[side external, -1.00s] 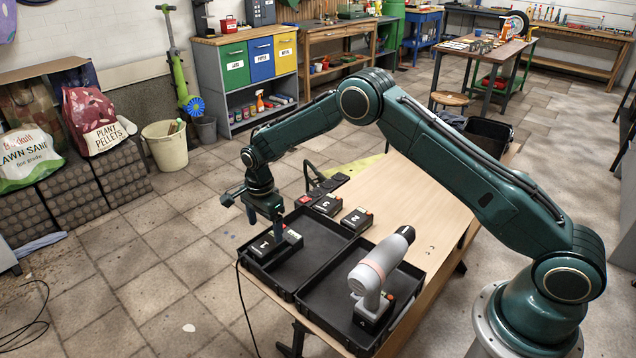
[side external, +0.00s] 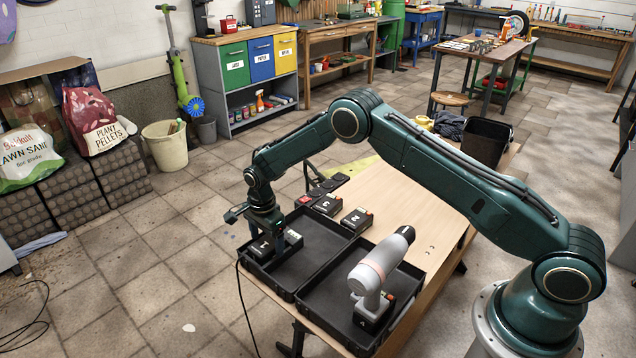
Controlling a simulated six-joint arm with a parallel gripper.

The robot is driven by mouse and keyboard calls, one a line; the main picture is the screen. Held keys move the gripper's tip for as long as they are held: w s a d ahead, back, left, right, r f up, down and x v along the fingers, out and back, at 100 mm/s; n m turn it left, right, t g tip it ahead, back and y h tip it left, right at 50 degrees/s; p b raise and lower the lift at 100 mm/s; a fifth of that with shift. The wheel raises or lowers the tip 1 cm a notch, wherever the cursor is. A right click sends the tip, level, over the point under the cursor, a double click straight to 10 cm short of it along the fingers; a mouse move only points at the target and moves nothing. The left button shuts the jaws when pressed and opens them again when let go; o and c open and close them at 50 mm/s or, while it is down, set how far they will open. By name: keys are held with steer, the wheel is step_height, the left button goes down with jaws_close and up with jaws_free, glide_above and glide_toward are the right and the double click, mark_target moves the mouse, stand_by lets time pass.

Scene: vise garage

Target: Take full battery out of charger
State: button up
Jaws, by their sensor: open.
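A black battery marked 1 (side external: 262,248) lies in the left compartment of a black tray (side external: 316,268). My gripper (side external: 274,242) is open and low over this battery, its fingers at the battery's sides or just beside it; contact cannot be told. The gripper hides part of the battery. Whether either sits in a charger is too small to tell. A black unit with red spots (side external: 304,200) is left of battery 3, possibly the charger.
The wooden tabletop (side external: 405,205) to the right is mostly clear. A black bin (side external: 487,140) stands behind.

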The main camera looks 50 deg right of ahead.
mark_target(267, 243)
steer(key=shift+r, duration=0.1)
steer(key=c, duration=1.4)
step_height(267, 243, up, 20)
stand_by(0.4)
